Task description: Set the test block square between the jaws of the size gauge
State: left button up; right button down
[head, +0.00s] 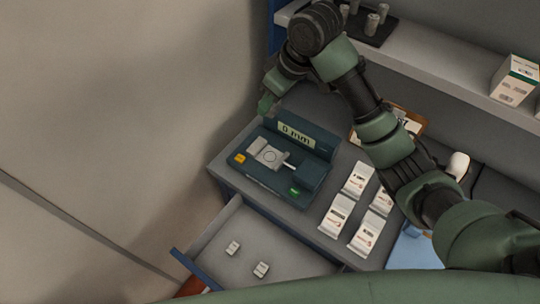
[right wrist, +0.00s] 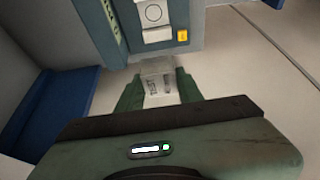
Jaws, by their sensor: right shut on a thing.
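The size gauge (head: 318,172) is a dark teal device on the counter, with a display reading "0 mm". Its pale jaws (head: 268,155), an orange button and a green button show on its face. In the right wrist view, part of the gauge (right wrist: 120,48) is at the top, with a pale jaw plate (right wrist: 153,14) bearing a circle. My right gripper (head: 265,104) is at the gauge's back left. It is shut on a pale block with dark markings, the test block (right wrist: 158,82), held apart from the jaws. My left gripper is out of view.
An open drawer (head: 208,226) below the counter holds two small white pieces (head: 232,248). Several white packets (head: 335,216) lie right of the gauge. A shelf (head: 445,85) above carries a black tray (head: 372,32) with small cylinders and a white box (head: 515,80).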

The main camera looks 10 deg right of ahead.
jog(key=p, duration=0.5)
send_near(267, 154)
jog(key=x, duration=0.5)
jog(key=shift+w+a+f, duration=0.1)
jog(key=shift+w+a, duration=0.05)
jog(key=shift+a, duration=0.05)
jog(key=shift+f, duration=0.35)
jog(key=shift+f, duration=0.1)
jog(key=c, duration=0.9)
grip_release()
jog(key=b+v, duration=0.2)
jog(key=v, duration=1)
jog(key=shift+b, duration=0.35)
